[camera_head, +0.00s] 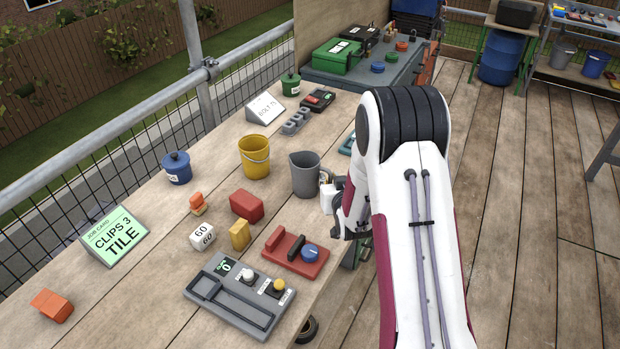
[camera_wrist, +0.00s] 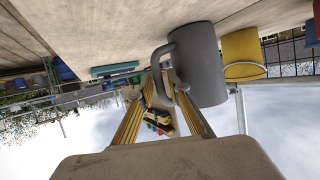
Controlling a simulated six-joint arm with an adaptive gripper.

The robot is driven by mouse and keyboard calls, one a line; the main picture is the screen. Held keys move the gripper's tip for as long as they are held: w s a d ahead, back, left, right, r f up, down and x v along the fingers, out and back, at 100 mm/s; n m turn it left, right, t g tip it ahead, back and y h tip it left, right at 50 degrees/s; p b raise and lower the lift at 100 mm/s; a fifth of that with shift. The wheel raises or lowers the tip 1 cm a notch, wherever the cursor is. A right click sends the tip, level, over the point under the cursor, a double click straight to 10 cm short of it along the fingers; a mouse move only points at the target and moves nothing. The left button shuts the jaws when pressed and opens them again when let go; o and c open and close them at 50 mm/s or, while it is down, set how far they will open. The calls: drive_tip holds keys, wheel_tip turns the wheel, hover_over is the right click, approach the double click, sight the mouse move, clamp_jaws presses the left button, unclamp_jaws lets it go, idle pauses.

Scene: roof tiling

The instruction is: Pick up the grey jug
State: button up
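The grey jug (camera_head: 305,174) stands upright on the wooden bench, right of the yellow bucket (camera_head: 254,156). In the wrist view, which is upside down, the jug (camera_wrist: 201,65) hangs from the top with its handle (camera_wrist: 157,72) towards the fingers. My gripper (camera_wrist: 165,92) is open, its two yellow-padded fingers apart with the tips near the handle. The handle lies in line with the gap. I cannot tell whether the fingers touch it. In the head view my gripper is beside the jug's right side, and its fingertips are mostly hidden by the arm.
The yellow bucket stands close left of the jug. A red brick-like block (camera_head: 246,206), a red tray with a blue knob (camera_head: 296,254) and a grey control panel (camera_head: 240,295) lie nearer. Grey clips (camera_head: 296,121) lie behind. The bench's right edge is near my arm.

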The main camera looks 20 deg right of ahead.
idle(0.5)
clamp_jaws()
drive_tip(key=shift+w+r, duration=0.1)
drive_tip(key=shift+r, duration=0.1)
idle(0.3)
drive_tip(key=shift+r, duration=4.7)
